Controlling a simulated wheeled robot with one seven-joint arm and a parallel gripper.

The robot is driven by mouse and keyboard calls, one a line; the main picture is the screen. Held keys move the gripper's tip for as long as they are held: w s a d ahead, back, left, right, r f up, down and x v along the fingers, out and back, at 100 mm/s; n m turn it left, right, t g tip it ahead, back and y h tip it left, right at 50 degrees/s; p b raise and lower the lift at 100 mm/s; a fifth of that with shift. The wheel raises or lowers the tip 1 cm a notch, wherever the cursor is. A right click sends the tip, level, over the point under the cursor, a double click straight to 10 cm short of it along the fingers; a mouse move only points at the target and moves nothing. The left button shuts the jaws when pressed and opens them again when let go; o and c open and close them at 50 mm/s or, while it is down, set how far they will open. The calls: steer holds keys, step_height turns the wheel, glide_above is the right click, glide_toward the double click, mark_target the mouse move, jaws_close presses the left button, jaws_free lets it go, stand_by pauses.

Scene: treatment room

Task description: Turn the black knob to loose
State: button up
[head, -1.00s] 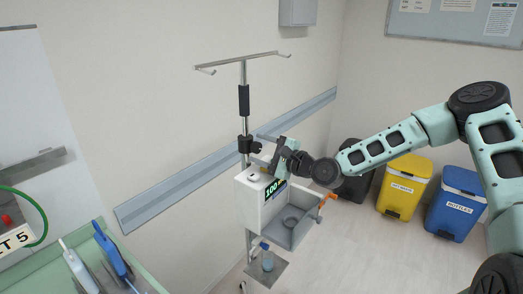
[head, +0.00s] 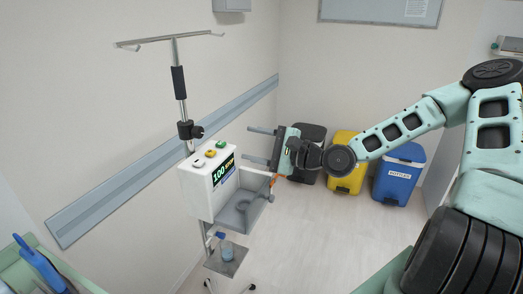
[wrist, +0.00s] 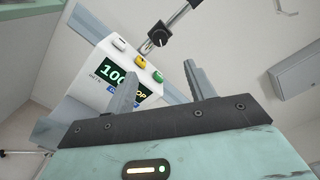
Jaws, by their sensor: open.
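The black knob (head: 197,132) sticks out to the right of a black clamp (head: 185,130) on the upright metal pole (head: 182,108). Its setting is too small to read. In the wrist view the knob (wrist: 158,37) is beyond the fingers, at the top centre. My gripper (head: 249,145) is open and empty, right of the knob and slightly lower, with a clear gap between them. Its two fingers point left in the head view. In the wrist view my gripper (wrist: 158,80) has its fingers spread, with nothing between them.
A white pump box (head: 205,190) with several coloured buttons and a "100" screen sits below the knob. A grey tray (head: 243,211) and a lower shelf with a bottle (head: 227,250) adjoin it. A hooked crossbar (head: 170,38) tops the pole. Bins stand behind; open floor lies right.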

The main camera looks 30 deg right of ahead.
steer(key=shift+v, duration=0.85)
steer(key=s+a+f+n+g+h, duration=0.4)
steer(key=s+a+f+n+g, duration=0.7)
steer(key=a+f+n+g, duration=0.15)
steer(key=s+a+r+n+g+h, duration=0.1)
steer(key=s+a+r+n+h, duration=0.1)
steer(key=s+r+n, duration=0.3)
steer(key=s+a+r+n+g+h, duration=0.1)
steer(key=s+r+n+h, duration=0.3)
steer(key=s, duration=0.7)
step_height(320, 180, up, 2)
steer(key=a+n, duration=0.1)
steer(key=n, duration=0.2)
steer(key=shift+s+a, duration=0.35)
